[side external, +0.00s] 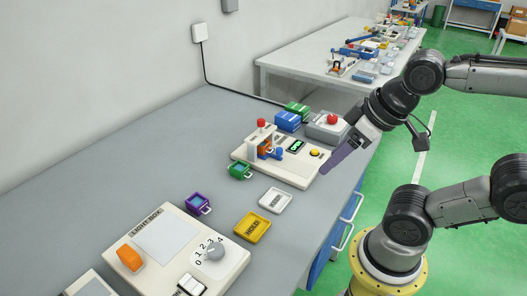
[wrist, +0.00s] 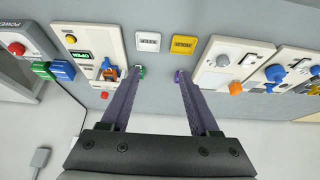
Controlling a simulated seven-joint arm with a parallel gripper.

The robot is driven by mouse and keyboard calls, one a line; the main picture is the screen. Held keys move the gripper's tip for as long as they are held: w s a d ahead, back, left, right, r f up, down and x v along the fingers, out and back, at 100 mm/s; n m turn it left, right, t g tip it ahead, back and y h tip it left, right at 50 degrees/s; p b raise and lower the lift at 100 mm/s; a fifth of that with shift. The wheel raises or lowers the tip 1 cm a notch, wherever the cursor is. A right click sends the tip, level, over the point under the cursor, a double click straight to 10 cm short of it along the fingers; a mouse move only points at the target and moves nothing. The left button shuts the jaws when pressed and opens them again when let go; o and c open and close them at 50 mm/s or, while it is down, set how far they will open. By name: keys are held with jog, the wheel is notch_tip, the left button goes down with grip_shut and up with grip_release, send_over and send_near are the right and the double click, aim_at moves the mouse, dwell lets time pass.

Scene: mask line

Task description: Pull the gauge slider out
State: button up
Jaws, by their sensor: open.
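The gauge station (side external: 312,168) is a cream base with a white upright frame, a red top knob, a green-lit display and a yellow button. A blue part with a rounded end (side external: 277,153), apparently the slider handle, sticks out beside an orange block (side external: 264,147) in the frame. In the wrist view the blue part (wrist: 113,74) is left of the left finger's tip, partly crowded by the frame. My gripper (wrist: 158,74) is open and empty, its purple fingers wide apart. In the side view my gripper (side external: 323,171) hangs by the station's right end, clear of the slider.
A green block (side external: 239,170) and purple block (side external: 198,203) with handles stand on the bench near white (side external: 275,200) and yellow (side external: 252,227) trays. A light box (side external: 165,240) is in front. Blue (side external: 288,121) and green blocks and a red-button box (side external: 328,127) stand behind.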

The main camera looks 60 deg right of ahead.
jog(key=shift+c, duration=0.4)
jog(key=w+d+r+n, duration=0.1)
jog(key=w+r+n, duration=0.4)
jog(key=n, duration=0.1)
jog(key=n+g, duration=0.3)
jog(key=g, duration=0.3)
send_over(279, 149)
notch_tip(279, 149, down, 10)
jog(key=r, duration=0.1)
notch_tip(279, 149, down, 14)
jog(key=shift+d+r, duration=0.1)
grip_shut()
